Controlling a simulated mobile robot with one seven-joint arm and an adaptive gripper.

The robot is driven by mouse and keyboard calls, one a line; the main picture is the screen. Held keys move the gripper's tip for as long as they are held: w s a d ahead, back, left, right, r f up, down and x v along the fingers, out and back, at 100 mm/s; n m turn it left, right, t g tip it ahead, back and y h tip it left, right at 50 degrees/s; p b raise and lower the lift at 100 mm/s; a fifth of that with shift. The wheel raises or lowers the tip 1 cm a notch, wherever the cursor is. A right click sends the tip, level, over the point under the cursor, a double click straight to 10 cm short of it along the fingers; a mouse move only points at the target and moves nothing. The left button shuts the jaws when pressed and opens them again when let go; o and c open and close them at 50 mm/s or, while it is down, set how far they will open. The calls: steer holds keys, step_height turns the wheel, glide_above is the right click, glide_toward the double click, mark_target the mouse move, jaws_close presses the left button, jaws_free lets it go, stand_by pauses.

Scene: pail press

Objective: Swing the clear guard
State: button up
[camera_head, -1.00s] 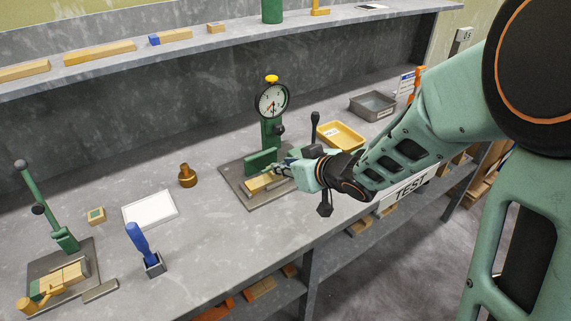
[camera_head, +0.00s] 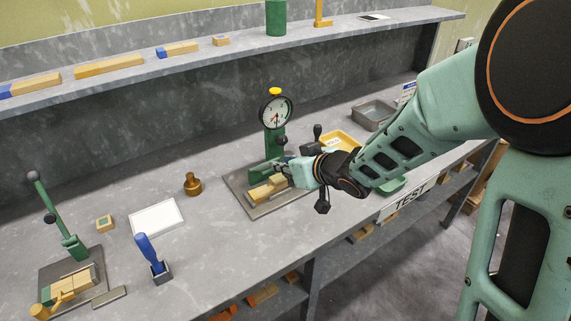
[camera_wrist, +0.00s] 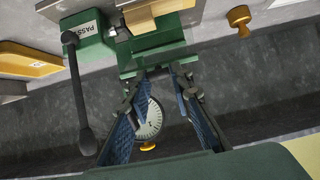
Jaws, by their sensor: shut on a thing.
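The green press (camera_head: 274,142) with a round dial (camera_head: 276,111) stands on a grey base plate (camera_head: 240,200) at mid-bench. My gripper (camera_head: 283,168) is at its low front. In the wrist view my fingers (camera_wrist: 160,76) close at a green panel-like part (camera_wrist: 155,58) of the press, which also shows in the head view (camera_head: 257,172). I take it for the guard; no see-through sheet can be made out. The exact grip is unclear. Wooden pieces (camera_head: 265,189) lie on the base beside it. The press's black lever (camera_wrist: 76,85) stands to one side.
A brass weight (camera_head: 192,184), a white pad (camera_head: 157,217) and a blue-handled tool (camera_head: 150,252) stand left. A second green lever fixture (camera_head: 72,245) is far left.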

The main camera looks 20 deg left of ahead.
steer(key=shift+r, duration=0.15)
steer(key=a+r+p, duration=0.1)
steer(key=w+r+p, duration=0.1)
steer(key=shift+w+a+r+p, duration=0.2)
steer(key=shift+a+r+p, duration=0.05)
steer(key=shift+a+p, duration=0.15)
steer(key=shift+w, duration=0.15)
steer(key=shift+a, duration=0.1)
steer(key=shift+w+a+r+p, duration=0.8)
steer(key=shift+a+r+p, duration=0.15)
steer(key=shift+p, duration=0.05)
steer(key=shift+w+a, duration=0.2)
steer(key=shift+w+a+r+p, duration=0.25)
steer(key=shift+w+a+p, duration=0.15)
steer(key=shift+a, duration=0.1)
steer(key=shift+w+a+r+p, duration=0.25)
steer(key=shift+w+a, duration=0.15)
steer(key=shift+a, duration=0.1)
steer(key=shift+w+a, duration=0.25)
steer(key=shift+a, duration=0.05)
jaws_close()
